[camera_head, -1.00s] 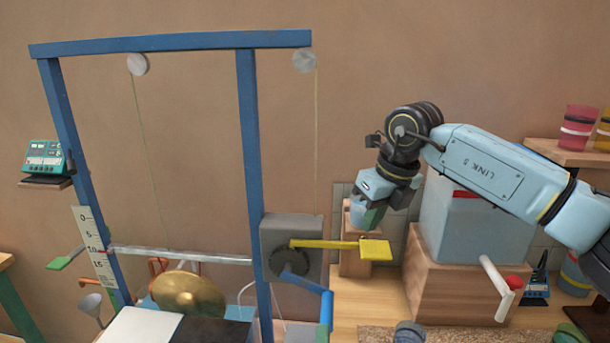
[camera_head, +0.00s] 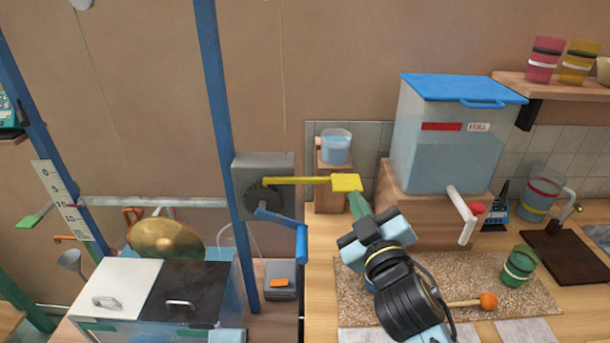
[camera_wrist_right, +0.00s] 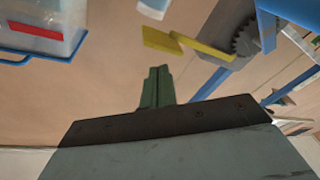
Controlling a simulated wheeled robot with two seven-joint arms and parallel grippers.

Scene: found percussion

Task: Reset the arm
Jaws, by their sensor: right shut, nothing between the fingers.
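My right gripper (camera_head: 359,204) is shut and empty, with its green fingers together. In the head view its fingertips are just below the flat end of a yellow lever arm (camera_head: 312,181); I cannot tell whether they touch. The wrist view shows the shut green fingers (camera_wrist_right: 157,88) and the yellow arm (camera_wrist_right: 200,45) beyond them, with a gap in the picture. The yellow arm runs from a dark gear on a grey box (camera_head: 262,165) beside the blue frame post (camera_head: 221,150). My left gripper is not in view.
A water tank (camera_head: 445,140) with a blue lid stands on a wooden block, its white spout (camera_head: 461,215) facing forward. A clear cup of blue water (camera_head: 336,148) stands on a wooden stand. A green cup (camera_head: 519,266) and an orange-headed mallet (camera_head: 487,301) are on the mat. A brass gong (camera_head: 166,239) is at left.

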